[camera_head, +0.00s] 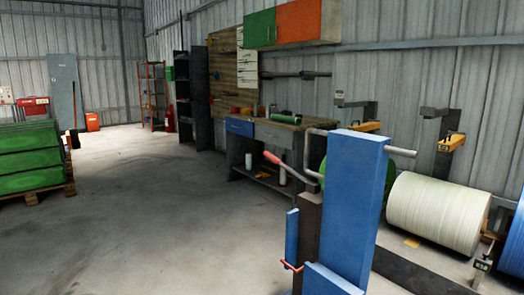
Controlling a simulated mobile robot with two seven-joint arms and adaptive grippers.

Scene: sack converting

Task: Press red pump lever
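A blue upright machine (352,195) stands in the right foreground, with its lower end cut off by the frame. A lever with a red grip (271,157) slants up to the left from its left side, and its grey rod runs down to a dark post (308,225). A smaller bent red bar (291,266) sits low on the machine's left side. Grey handles (401,152) stick out near the top. I cannot tell from markings which red part is the pump lever. Neither of my grippers shows in this view.
A workbench (268,135) with tools stands behind the machine. A large white roll (437,212) lies to its right, near a dark floor strip (425,278). Green stacked sacks on a pallet (38,192) are at the left. The concrete floor between is clear.

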